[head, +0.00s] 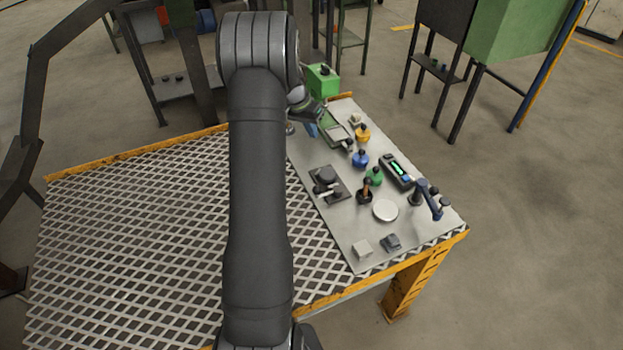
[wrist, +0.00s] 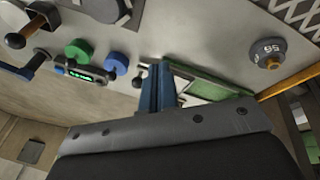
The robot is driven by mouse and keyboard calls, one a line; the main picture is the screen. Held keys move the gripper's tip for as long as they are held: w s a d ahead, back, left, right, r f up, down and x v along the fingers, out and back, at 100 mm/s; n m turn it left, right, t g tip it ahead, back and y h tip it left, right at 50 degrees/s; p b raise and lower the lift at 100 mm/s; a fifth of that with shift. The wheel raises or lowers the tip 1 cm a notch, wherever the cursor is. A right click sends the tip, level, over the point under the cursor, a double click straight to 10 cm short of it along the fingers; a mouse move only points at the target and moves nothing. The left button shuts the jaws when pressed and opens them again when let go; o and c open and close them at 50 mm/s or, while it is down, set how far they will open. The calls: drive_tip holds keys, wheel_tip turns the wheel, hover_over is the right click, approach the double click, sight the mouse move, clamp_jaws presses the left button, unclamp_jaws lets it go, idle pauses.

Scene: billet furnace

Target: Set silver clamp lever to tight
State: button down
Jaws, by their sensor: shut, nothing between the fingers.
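A dark square plate (head: 342,177) with a round dark block on it lies on the grey panel in the head view. A short silver lever (head: 327,191) sits at its near left side; I take it for the clamp lever, and its marks are too small to read. In the wrist view the dark clamp block (wrist: 103,8) is cut by the top edge. My gripper (head: 311,130) is partly hidden behind my arm, over the panel's far end and apart from the lever. Its blue fingers (wrist: 158,88) are shut and empty in the wrist view, beside a green-framed tray (wrist: 212,84).
A display unit (head: 397,172), brown-handled lever (head: 365,190), white disc (head: 385,211) and blue crank (head: 431,200) are nearby. A numbered dial (wrist: 268,52) shows right of my fingers.

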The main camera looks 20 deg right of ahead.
drive_tip(key=s+a+r+n+g+y, duration=0.2)
drive_tip(key=s+a+n+g, duration=0.2)
drive_tip(key=a+n, duration=0.4)
drive_tip(key=shift+s+a+r+n+g+y, duration=0.25)
drive_tip(key=shift+s+r+n, duration=0.2)
drive_tip(key=shift+n, duration=2.15)
drive_tip(key=shift+s+f, duration=0.1)
drive_tip(key=x, duration=1)
drive_tip(key=shift+s+f, duration=0.1)
drive_tip(key=s, duration=0.1)
drive_tip(key=s+r, duration=0.1)
drive_tip(key=shift+s+d, duration=0.25)
drive_tip(key=shift+d, duration=0.05)
drive_tip(key=shift+s+d, duration=0.15)
drive_tip(key=shift+s, duration=0.4)
